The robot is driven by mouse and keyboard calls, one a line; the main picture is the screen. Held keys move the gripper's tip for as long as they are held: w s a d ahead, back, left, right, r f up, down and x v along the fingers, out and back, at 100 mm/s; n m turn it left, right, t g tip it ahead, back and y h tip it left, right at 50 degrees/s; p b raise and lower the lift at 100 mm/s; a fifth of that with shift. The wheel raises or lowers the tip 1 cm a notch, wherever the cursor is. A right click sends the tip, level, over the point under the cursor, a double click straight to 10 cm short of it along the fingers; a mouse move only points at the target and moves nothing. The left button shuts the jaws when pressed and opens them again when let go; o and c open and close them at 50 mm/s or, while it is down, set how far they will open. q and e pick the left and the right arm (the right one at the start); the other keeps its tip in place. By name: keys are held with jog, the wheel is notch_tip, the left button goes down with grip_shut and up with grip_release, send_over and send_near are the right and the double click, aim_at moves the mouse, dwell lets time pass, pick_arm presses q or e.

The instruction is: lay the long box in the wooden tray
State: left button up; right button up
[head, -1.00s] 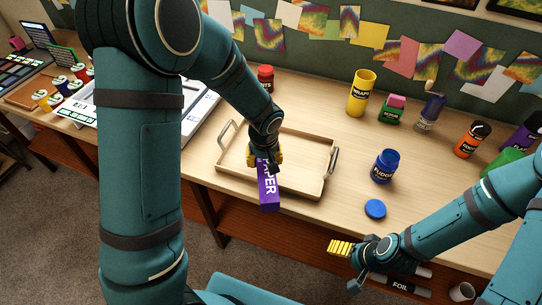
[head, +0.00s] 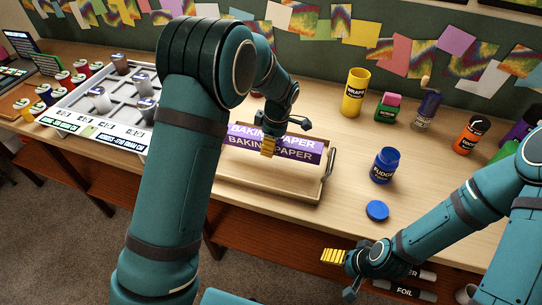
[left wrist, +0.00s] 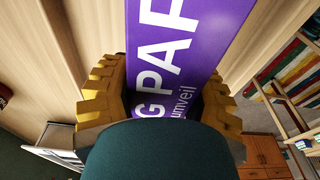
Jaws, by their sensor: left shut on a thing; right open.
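The long box (head: 300,149) is purple with white "BAKING PAPER" lettering. It lies lengthwise across the far part of the wooden tray (head: 270,191), seemingly raised, though the gap beneath it cannot be judged. My left gripper (head: 268,146) is shut on the box near its middle. In the left wrist view the yellow fingers stand on both sides of the box (left wrist: 178,45). The tray's far wall and left handle are hidden; its right handle (head: 330,164) is clear. My right gripper (head: 336,256) is open and empty, low in front of the table edge.
A blue fudge jar (head: 384,165) and its blue lid (head: 377,210) stand right of the tray. A yellow wraps can (head: 354,92) is behind. A white compartment tray (head: 75,113) with several jars is at left. A foil roll (head: 404,290) lies low in front.

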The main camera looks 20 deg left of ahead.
pick_arm(q)
notch_tip(320, 180, down, 5)
jog(key=shift+r+b, duration=0.1)
jog(key=shift+b, duration=0.45)
jog(key=shift+r, duration=0.1)
jog(key=o, duration=1.3)
jog(key=shift+f, duration=0.2)
jog(key=shift+r, duration=0.1)
jog(key=r+p, duration=0.1)
jog(key=r, duration=0.3)
jog(key=d+r, duration=0.1)
jog(key=r, duration=0.3)
jog(key=r+p, duration=0.1)
jog(key=r, duration=0.3)
jog(key=shift+d+p, duration=0.3)
jog(key=shift+d, duration=0.05)
